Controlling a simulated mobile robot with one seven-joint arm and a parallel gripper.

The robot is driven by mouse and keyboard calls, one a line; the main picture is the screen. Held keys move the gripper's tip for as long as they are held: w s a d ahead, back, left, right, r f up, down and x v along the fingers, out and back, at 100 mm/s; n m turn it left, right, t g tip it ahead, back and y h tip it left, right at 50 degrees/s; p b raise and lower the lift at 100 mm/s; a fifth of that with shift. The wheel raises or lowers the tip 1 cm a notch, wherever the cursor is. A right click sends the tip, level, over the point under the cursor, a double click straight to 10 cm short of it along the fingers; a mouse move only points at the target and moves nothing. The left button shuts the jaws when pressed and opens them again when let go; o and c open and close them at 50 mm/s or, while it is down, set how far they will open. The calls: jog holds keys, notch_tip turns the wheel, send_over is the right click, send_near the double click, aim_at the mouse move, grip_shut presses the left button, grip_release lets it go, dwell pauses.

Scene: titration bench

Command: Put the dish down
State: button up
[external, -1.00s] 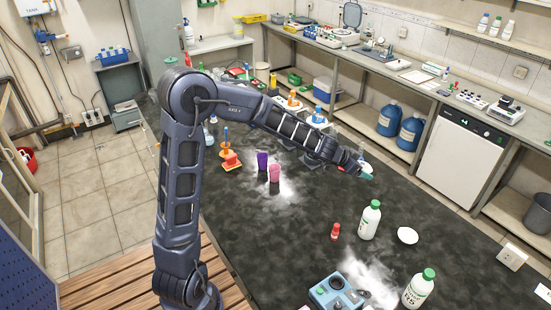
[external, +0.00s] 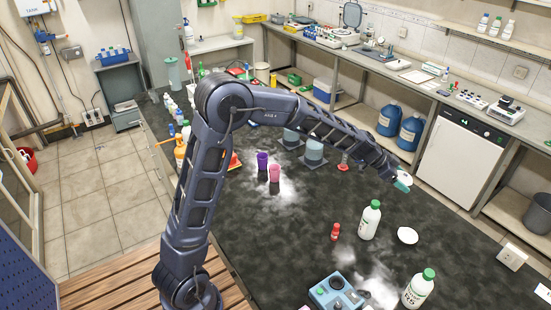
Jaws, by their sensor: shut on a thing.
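My gripper (external: 402,184) is above the far right part of the dark bench, its teal fingertips pointing down to the right. It is shut on a small white dish (external: 406,177), which is partly hidden behind the fingers. The dish appears to be held in the air over the bench's right edge area; its exact height cannot be told. A second white dish (external: 408,235) lies on the bench, nearer the camera, to the right of a white bottle with a green cap (external: 370,220).
A small red bottle (external: 335,232), another green-capped bottle (external: 419,288) and a blue device (external: 335,292) stand on the dark bench (external: 310,215). Purple (external: 262,162) and pink (external: 275,173) cups stand left. Bare bench lies between the cups and the green-capped bottles.

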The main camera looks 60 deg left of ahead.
jog(key=s+d+f+m+g+h, duration=0.15)
jog(key=d+m+g, duration=0.3)
jog(key=d, duration=0.85)
jog(key=s+d+f+m+g+h, duration=0.1)
jog(key=s+d+m+g+h, duration=0.25)
jog(key=d, duration=0.95)
jog(key=f, duration=0.8)
jog(key=f+m+y, duration=0.1)
jog(key=f, duration=0.7)
jog(key=w+f+m, duration=0.1)
jog(key=f, duration=0.8)
jog(key=shift+a+y, duration=0.1)
jog(key=shift+y, duration=0.2)
jog(key=shift+s+f, duration=0.1)
jog(key=shift+f, duration=0.05)
jog(key=o, duration=0.7)
